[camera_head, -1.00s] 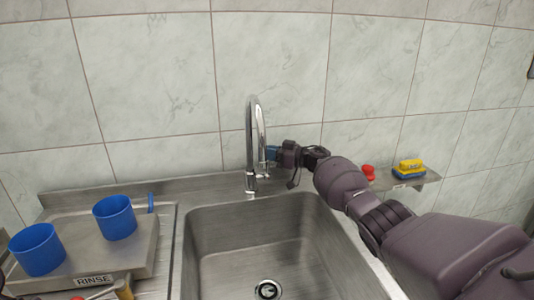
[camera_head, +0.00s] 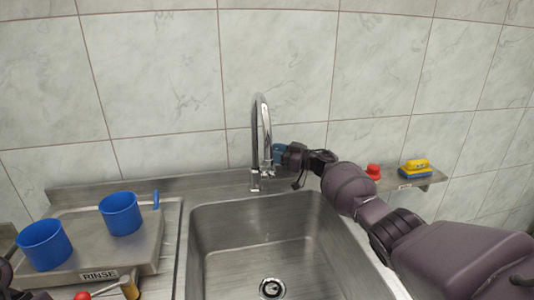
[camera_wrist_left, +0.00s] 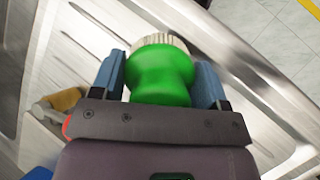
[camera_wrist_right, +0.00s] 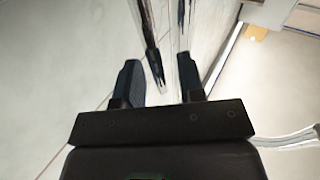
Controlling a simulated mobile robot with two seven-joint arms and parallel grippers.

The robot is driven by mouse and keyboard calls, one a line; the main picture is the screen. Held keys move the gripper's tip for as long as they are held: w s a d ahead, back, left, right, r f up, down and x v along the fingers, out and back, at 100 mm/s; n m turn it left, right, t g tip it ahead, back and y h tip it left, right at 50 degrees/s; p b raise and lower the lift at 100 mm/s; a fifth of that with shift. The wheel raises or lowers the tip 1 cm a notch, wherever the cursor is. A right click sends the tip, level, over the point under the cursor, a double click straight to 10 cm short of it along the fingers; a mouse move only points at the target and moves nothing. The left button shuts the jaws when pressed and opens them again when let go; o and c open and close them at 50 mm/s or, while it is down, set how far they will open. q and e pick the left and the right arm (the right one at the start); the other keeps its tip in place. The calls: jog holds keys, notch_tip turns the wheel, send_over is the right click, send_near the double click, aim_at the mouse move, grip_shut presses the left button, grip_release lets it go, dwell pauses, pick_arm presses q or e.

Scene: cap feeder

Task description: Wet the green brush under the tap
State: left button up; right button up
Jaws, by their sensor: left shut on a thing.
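The green brush (camera_wrist_left: 160,76) with pale bristles (camera_wrist_left: 160,41) is held between the blue fingers of my left gripper (camera_wrist_left: 160,80) in the left wrist view. In the head view only a dark bit of my left arm shows at the lower left edge, and the green brush is not visible there. The chrome tap (camera_head: 263,135) stands upright behind the sink. My right gripper (camera_head: 280,153) is just right of the tap's spout. In the right wrist view its fingers (camera_wrist_right: 160,82) are apart, with a chrome part beyond them. No water is visible at the tap.
The steel sink (camera_head: 215,255) is empty, with a drain (camera_head: 271,288). Left of it a raised platform labelled RINSE (camera_head: 160,262) carries two blue cups (camera_head: 121,214). A wooden-handled brush (camera_head: 130,288) lies in front. A sponge (camera_head: 416,168) and a red object (camera_head: 373,171) are on the right shelf.

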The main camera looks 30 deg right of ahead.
pick_arm(q)
notch_tip(320, 180, up, 3)
jog(key=shift+w+f+p, duration=0.1)
jog(key=shift+f+p, duration=0.1)
jog(key=shift+p, duration=0.5)
pick_arm(e)
jog(key=r+v, duration=0.1)
jog(key=v, duration=1.1)
jog(key=shift+f, duration=0.5)
jog(key=shift+s, duration=0.1)
